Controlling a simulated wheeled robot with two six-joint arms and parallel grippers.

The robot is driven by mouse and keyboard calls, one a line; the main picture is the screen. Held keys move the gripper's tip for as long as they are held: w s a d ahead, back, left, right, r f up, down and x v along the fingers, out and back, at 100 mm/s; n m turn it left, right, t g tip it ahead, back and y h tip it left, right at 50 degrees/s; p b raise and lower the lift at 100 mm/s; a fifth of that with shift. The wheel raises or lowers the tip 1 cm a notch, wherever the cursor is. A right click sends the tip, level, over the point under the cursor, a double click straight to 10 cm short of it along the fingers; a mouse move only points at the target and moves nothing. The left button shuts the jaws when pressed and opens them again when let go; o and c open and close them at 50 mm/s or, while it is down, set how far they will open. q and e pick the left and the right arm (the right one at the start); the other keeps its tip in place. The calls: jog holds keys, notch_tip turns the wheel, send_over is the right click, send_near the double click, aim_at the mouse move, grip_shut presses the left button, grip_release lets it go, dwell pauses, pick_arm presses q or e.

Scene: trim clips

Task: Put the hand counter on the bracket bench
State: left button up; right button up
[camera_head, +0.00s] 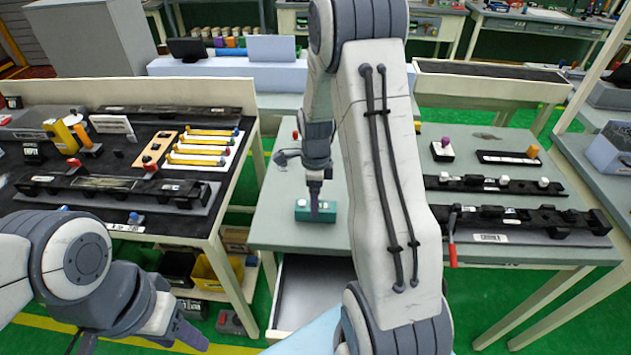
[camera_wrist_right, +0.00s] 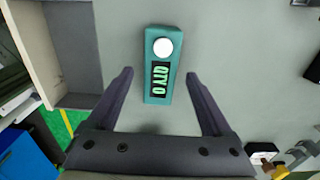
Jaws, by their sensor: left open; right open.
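The hand counter is a teal box with a white round button and a dark display reading QTY 0. It lies on the grey bench in the head view (camera_head: 301,214) and between the finger lines in the right wrist view (camera_wrist_right: 155,97). My right gripper (camera_head: 316,208) points down over the counter and partly hides it. In the right wrist view its fingers (camera_wrist_right: 160,75) are open, one on each side of the counter, with gaps. My left gripper (camera_head: 188,337) is open and empty at lower left, away from the benches' tops. I cannot tell which bench is the bracket bench.
A dark-topped bench (camera_head: 130,215) at left holds rails, yellow-handled tools and red-knobbed parts. The grey bench (camera_head: 520,245) carries black rail fixtures and a red lever at right. An open drawer (camera_head: 310,290) is below its front edge. Grey surface around the counter is clear.

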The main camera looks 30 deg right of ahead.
notch_tip(320, 180, up, 9)
jog(key=s+a+r+n, duration=0.2)
jog(key=a+n, duration=0.5)
jog(key=a, duration=0.3)
jog(key=s+a+r+n, duration=0.1)
jog(key=s+a+n, duration=0.7)
jog(key=n, duration=0.5)
jog(key=s+a+r+n+y, duration=0.1)
jog(key=s+a+n, duration=0.7)
jog(key=s+n, duration=0.4)
jog(key=shift+s+a+r+n+b, duration=0.15)
jog(key=shift+s+r+n+b, duration=0.1)
jog(key=shift+s+n+b, duration=0.15)
jog(key=shift+w, duration=0.1)
jog(key=shift+c, duration=0.3)
